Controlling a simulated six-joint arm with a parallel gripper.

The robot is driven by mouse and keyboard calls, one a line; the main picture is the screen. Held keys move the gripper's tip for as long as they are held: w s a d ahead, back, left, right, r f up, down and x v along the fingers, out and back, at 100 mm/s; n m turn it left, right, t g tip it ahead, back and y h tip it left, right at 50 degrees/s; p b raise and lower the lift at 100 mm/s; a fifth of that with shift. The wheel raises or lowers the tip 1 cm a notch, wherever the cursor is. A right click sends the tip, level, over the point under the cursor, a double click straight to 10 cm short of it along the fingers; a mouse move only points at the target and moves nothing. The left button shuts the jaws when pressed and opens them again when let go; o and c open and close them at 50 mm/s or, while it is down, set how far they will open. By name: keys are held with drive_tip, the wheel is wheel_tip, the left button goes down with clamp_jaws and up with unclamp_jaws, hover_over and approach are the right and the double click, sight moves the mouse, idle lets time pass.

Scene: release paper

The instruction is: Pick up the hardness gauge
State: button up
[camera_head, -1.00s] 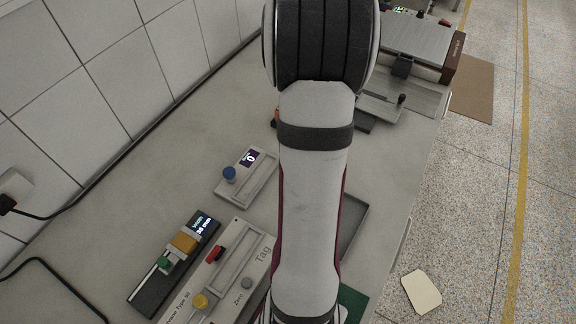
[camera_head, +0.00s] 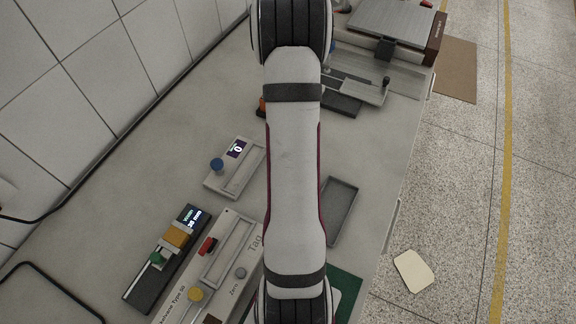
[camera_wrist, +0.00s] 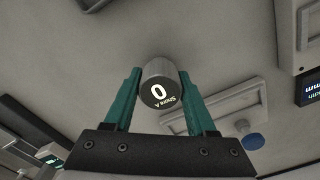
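The hardness gauge (camera_wrist: 160,84) is a short grey metal cylinder with a round dark display reading "0" and "Shore A". It shows in the wrist view between the two teal fingers of my gripper (camera_wrist: 160,80). Both fingertips press against its sides, so my gripper appears shut on it. Its lower end is hidden behind its own display face, so I cannot tell its height over the table. In the head view my arm hides the gauge and the gripper.
On the grey table (camera_head: 215,115) stand a gauge with a blue knob (camera_head: 217,165), a dark width gauge (camera_head: 140,291), a "Tag" tester (camera_head: 240,230) and a grey tray (camera_head: 342,208). A flat-plate machine (camera_head: 390,18) stands at the far end. Bare table lies left of my arm.

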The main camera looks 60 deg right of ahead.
clamp_jaws()
